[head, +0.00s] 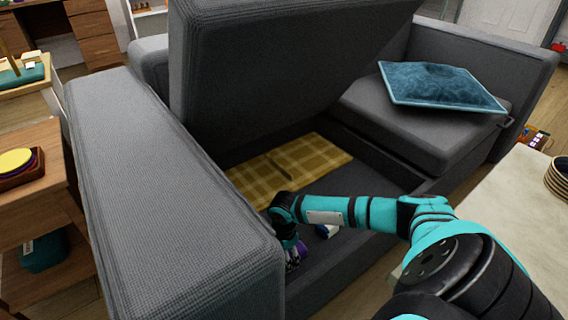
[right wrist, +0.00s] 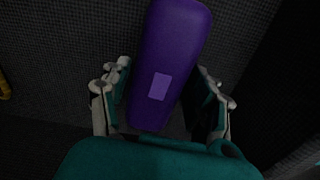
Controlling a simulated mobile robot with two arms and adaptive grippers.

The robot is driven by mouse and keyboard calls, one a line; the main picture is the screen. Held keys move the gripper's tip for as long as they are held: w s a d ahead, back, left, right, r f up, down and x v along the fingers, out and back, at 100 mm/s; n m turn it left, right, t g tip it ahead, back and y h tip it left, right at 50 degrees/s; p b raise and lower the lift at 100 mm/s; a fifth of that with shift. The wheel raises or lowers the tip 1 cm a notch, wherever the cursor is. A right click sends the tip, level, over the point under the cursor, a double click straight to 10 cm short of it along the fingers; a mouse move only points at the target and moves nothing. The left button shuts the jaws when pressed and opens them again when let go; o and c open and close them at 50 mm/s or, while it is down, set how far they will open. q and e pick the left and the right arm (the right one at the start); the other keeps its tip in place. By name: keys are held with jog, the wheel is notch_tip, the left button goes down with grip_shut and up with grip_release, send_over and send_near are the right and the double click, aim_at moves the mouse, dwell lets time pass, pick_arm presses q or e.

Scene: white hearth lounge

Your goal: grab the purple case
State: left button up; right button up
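The purple case (right wrist: 170,62) is long and rounded, with a lighter patch on its face. In the right wrist view it lies tilted between the two fingers of my right gripper (right wrist: 162,95). The fingers are spread, one on each side of it, with a dark gap showing at the right finger. In the head view my right gripper (head: 290,250) reaches down into the open storage space of the grey sofa, near its left inner wall. Only a bit of purple shows there, and my arm hides most of it. My left gripper is not in view.
The sofa's raised seat (head: 270,75) stands over the storage space. A yellow checked blanket (head: 285,168) lies inside, behind my forearm. The sofa armrest (head: 160,180) is close on the left. A blue cushion (head: 440,86) rests on the right seat. A pale table (head: 510,220) is at right.

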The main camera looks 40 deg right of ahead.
jog(key=c, duration=0.8)
